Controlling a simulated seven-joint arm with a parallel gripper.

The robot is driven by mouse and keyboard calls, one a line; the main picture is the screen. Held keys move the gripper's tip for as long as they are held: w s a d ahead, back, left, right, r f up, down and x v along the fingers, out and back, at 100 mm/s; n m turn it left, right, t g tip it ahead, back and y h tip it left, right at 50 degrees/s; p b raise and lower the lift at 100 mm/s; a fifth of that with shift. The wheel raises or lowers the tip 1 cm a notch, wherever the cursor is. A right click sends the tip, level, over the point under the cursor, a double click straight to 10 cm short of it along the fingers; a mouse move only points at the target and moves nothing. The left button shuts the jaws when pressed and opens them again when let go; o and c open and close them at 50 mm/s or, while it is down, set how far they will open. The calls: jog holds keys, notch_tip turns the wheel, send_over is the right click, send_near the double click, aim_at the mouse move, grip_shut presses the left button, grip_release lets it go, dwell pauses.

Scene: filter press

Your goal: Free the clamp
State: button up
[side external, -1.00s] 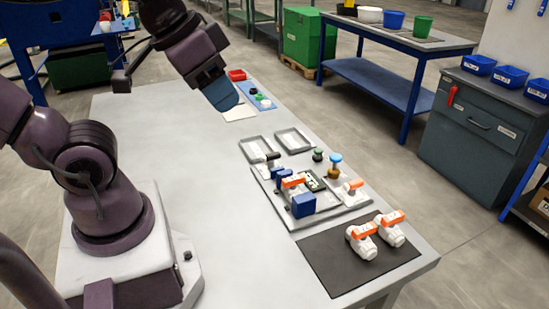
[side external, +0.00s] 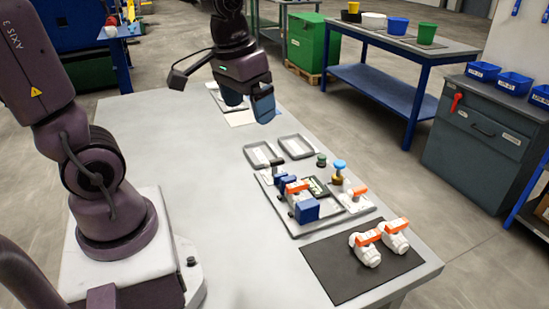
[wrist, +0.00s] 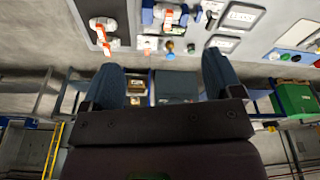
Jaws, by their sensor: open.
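The work fixture is a grey tray (side external: 295,231) on the table, carrying blue blocks (side external: 306,211) around a white valve with an orange handle (side external: 297,187). A black-ended lever (side external: 277,164), which looks like the clamp handle, stands at its back left corner; a dark tip (wrist: 209,19) also shows in the wrist view. I cannot tell the clamp's exact state. My gripper (side external: 249,101) is open and empty, high above the table behind the fixture. Its two fingers (wrist: 164,80) are spread in the wrist view, with the fixture beyond them.
A blue-topped knob (side external: 339,166) and a smaller orange-handled part (side external: 358,192) are at the fixture's right. Two orange-handled valves (side external: 366,249) lie on a black mat (side external: 338,275) in front. Two shallow trays (side external: 296,146) lie behind.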

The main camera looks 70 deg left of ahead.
jog(key=w+a+f+n+g, duration=0.2)
jog(key=w+a+f+n, duration=0.35)
jog(key=a, duration=0.25)
jog(key=n, duration=0.9)
send_near(275, 160)
jog(key=f, duration=0.9)
jog(key=shift+w+a+f, duration=0.1)
jog(key=shift+a, duration=0.1)
jog(key=c, duration=0.9)
